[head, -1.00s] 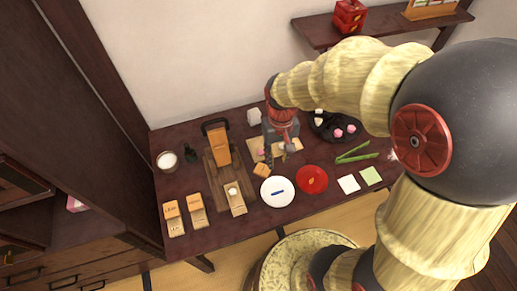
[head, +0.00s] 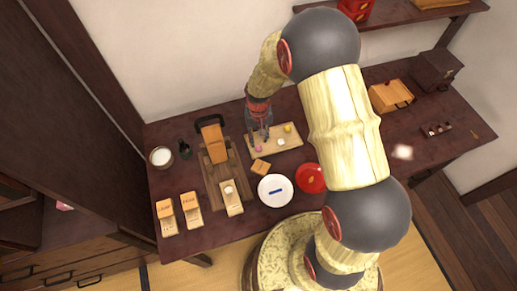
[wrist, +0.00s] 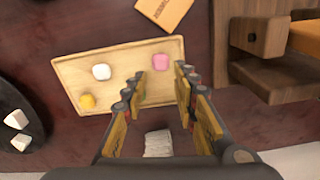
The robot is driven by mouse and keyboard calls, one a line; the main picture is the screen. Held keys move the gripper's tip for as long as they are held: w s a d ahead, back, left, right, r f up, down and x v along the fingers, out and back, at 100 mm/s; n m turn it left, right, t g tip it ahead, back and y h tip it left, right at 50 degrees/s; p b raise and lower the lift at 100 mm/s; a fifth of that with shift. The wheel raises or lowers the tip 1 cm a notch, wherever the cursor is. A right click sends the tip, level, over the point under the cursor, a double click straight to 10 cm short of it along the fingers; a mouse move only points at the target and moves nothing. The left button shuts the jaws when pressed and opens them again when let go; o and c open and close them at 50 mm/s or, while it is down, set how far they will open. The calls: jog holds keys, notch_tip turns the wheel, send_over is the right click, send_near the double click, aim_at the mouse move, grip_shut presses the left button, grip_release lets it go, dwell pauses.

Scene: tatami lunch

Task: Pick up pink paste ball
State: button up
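The pink paste ball (head: 258,149) lies on the left part of a light wooden board (head: 291,150). It also shows in the wrist view (wrist: 161,62), near the board's upper right corner (wrist: 120,56). A white ball (wrist: 101,72) and a yellow ball (wrist: 88,101) lie on the same board, to the left of the pink one. My gripper (wrist: 158,85) is open and empty, with its fingers spread. In the wrist view the pink ball appears just beyond the gap between the fingertips, apart from both. In the head view my gripper (head: 260,139) is above the board's left end.
A wooden stand (head: 214,144) is close left of the board. In the wrist view, a white block (wrist: 158,143) shows below the fingers and a dark tray (wrist: 10,105) at left.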

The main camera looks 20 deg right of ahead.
aim_at(258, 145)
notch_tip(258, 145, down, 5)
jog(key=shift+w+r+b, duration=0.1)
jog(key=shift+r+b, duration=0.1)
jog(key=shift+b, duration=0.6)
jog(key=shift+c, duration=0.8)
jog(key=c, duration=0.4)
